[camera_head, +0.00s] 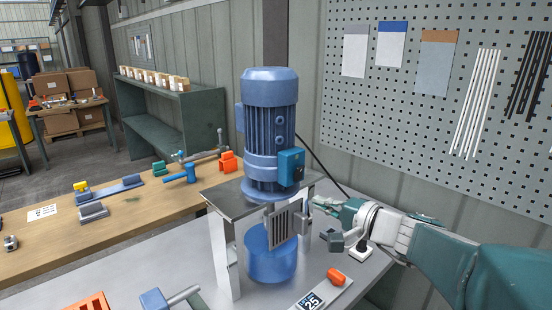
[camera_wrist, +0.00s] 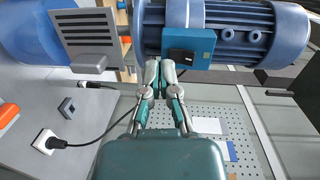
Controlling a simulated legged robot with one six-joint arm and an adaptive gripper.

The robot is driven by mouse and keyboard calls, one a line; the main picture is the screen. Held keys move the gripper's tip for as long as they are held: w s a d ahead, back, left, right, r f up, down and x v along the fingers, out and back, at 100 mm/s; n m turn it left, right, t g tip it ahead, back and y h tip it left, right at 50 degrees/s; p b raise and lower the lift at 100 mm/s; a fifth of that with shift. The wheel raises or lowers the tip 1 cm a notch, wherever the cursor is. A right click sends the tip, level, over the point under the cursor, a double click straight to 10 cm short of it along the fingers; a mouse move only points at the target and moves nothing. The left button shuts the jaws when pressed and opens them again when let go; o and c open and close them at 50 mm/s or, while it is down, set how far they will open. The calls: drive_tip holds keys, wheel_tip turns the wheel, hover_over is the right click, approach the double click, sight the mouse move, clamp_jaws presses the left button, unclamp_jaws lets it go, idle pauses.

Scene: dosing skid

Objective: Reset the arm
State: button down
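My arm reaches in from the right in the camera_head view. My gripper (camera_head: 322,208) is in front of the right side of the blue motor pump (camera_head: 268,135), near its slotted guard plate (camera_head: 290,222). In the wrist view my gripper (camera_wrist: 160,68) points at the motor, with its tips just below the teal terminal box (camera_wrist: 188,46). The fingertips are close together with no object visible between them. I cannot tell whether they touch the motor. The slotted plate also shows in the wrist view (camera_wrist: 90,40), left of the fingers.
The motor stands on a metal stand (camera_head: 226,255) on a grey bench. A white socket with a black plug (camera_wrist: 45,141) and a small grey block (camera_wrist: 68,106) lie nearby. A black cable runs close to the fingers. A pegboard (camera_head: 400,120) stands behind. An orange piece (camera_head: 336,276) lies in front.

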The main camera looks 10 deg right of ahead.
drive_tip(key=s+a+f+n+g+h, duration=0.2)
drive_tip(key=s+a+f+n+g, duration=0.1)
drive_tip(key=s, duration=0.4)
drive_tip(key=s+a+f+n+g+h, duration=0.1)
drive_tip(key=s+a+f+n+g, duration=0.25)
drive_tip(key=s, duration=0.35)
drive_tip(key=s+d+f+n+h, duration=0.3)
drive_tip(key=s+d+f+h, duration=0.1)
drive_tip(key=s+d+h, duration=0.3)
drive_tip(key=shift+s+d+f+g+h, duration=0.2)
drive_tip(key=shift+s+g+h, duration=0.3)
drive_tip(key=shift+s, duration=0.7)
